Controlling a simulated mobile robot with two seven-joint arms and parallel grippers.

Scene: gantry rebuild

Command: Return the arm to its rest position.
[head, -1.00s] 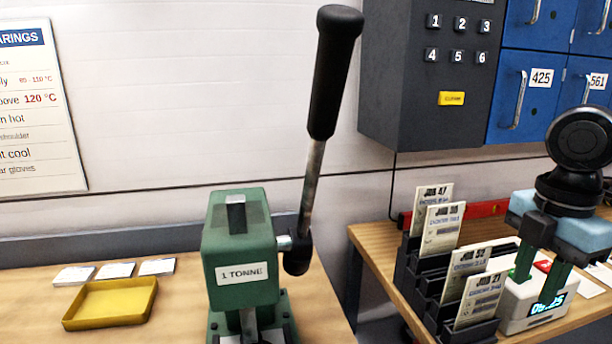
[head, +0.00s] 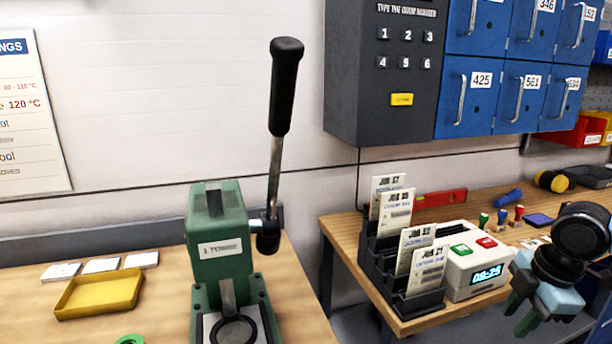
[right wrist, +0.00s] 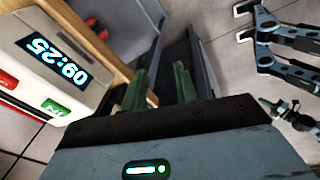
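My right gripper (head: 519,313) is at the lower right of the head view, in front of the bench edge and right of the time clock (head: 478,266). Its dark green fingers point down and left. In the right wrist view the two fingers of the right gripper (right wrist: 160,72) stand apart with nothing between them, over the floor beside the bench edge. The time clock (right wrist: 55,62) is at the left there and reads 09:25. My left gripper does not show in the head view.
A card rack (head: 372,270) with several job cards stands left of the clock. A green press (head: 222,262) with a tall lever and a yellow tray (head: 98,295) are on the left bench. Stamps (head: 501,218) stand behind the clock. Dark jointed parts (right wrist: 285,45) show at right in the wrist view.

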